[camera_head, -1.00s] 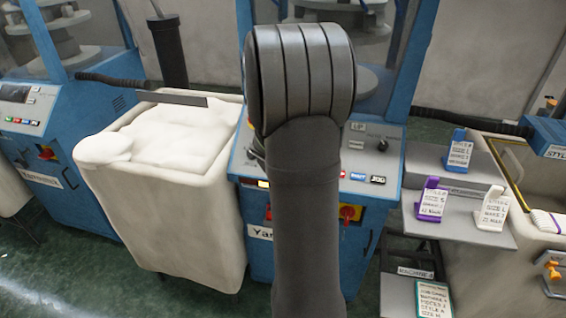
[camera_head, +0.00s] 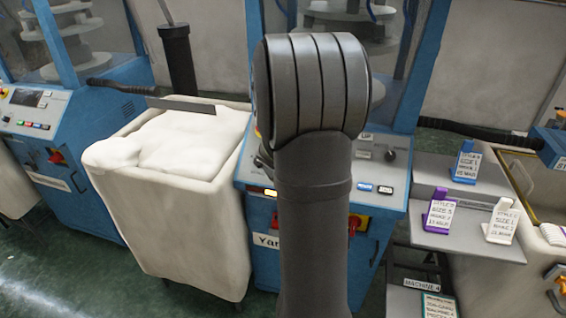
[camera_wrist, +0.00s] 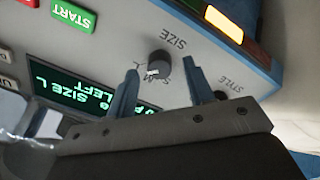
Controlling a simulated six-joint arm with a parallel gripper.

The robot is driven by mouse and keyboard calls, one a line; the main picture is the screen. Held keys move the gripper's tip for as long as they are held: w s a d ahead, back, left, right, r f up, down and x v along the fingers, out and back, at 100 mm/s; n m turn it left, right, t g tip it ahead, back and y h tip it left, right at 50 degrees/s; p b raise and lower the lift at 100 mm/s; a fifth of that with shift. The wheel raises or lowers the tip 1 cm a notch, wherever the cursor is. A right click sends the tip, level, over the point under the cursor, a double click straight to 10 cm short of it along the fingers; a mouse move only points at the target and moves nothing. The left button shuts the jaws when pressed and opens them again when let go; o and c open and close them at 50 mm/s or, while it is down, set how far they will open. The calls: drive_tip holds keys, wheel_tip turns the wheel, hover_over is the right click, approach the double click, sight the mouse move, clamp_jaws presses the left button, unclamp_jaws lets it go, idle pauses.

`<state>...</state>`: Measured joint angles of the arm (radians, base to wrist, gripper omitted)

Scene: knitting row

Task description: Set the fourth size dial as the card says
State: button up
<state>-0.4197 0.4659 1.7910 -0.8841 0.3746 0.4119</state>
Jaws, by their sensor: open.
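In the wrist view the size dial (camera_wrist: 158,65), a dark round knob with a pale mark, stands on the grey panel beside the word SIZE. My gripper (camera_wrist: 163,72) is open, its two blue fingers either side of the dial in the picture; I cannot tell whether they touch it. The panel's green-lit display (camera_wrist: 75,95) shows SIZE L and LEFT, upside down. In the head view my arm hides the gripper and the dial. A green-bordered card (camera_head: 437,306) stands low beside a MACHINE 4 label (camera_head: 421,285); its text is too small to read surely.
A second dial, marked STYLE (camera_wrist: 233,88), is close to the right finger. A green START button (camera_wrist: 73,14) and a lit amber lamp (camera_wrist: 225,22) are on the panel. A white-filled bin (camera_head: 185,215) stands left; blue, purple and white tag stands (camera_head: 440,213) are right.

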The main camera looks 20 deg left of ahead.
drive_tip(key=v, duration=1.6)
drive_tip(key=x, duration=1.6)
drive_tip(key=shift+w+f, duration=0.3)
drive_tip(key=shift+w+f, duration=0.15)
drive_tip(key=shift+f, duration=0.15)
drive_tip(key=n, duration=0.3)
drive_tip(key=shift+r, duration=0.15)
drive_tip(key=n, duration=0.6)
idle(2.0)
idle(1.2)
